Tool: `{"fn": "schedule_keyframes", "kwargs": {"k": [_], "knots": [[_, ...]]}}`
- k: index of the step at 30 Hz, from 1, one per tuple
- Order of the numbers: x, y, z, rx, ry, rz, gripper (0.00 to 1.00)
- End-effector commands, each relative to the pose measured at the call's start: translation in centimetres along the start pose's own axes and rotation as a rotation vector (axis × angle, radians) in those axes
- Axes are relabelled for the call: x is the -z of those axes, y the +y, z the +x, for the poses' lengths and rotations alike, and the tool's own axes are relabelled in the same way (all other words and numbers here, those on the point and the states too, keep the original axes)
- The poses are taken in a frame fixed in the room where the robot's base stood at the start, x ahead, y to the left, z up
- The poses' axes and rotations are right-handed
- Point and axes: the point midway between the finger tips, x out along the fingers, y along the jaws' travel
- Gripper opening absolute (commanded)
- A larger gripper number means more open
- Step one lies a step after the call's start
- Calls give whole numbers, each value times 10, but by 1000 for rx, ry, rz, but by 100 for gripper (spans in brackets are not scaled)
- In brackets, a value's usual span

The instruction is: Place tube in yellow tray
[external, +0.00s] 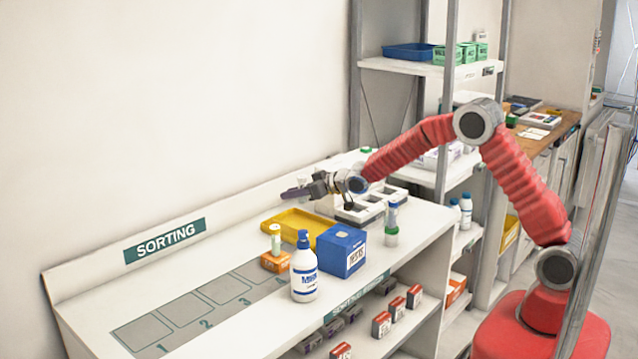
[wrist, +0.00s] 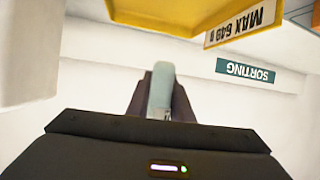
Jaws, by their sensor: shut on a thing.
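My gripper (external: 297,192) is at the back of the sorting bench, a little above and behind the yellow tray (external: 272,233), with its fingers pointing left. In the wrist view my gripper (wrist: 160,97) is shut on a pale blue-grey tube (wrist: 161,88), whose rounded end shows between the dark fingers. The tube is hard to make out in the external view. The tray also shows at the top of the wrist view (wrist: 175,14), beyond the tube, with a weight label on its side. The tray's visible floor looks empty.
A blue box (external: 341,251) stands right against the tray's front. A white bottle (external: 304,272) and an orange holder with a capped tube (external: 275,262) stand to its left. Numbered squares (external: 223,290) are clear.

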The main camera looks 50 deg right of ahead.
Motion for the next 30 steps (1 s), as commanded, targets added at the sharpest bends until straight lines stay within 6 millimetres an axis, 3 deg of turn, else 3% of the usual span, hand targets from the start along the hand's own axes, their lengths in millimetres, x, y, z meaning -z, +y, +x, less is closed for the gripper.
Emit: {"fn": "schedule_keyframes", "kwargs": {"k": [5, 15, 30], "knots": [[-9, 0, 4, 1, -3, -1, 0], [-54, 0, 22, 0, -2, 1, 0], [-67, 0, 27, 1, -3, -1, 0]]}}
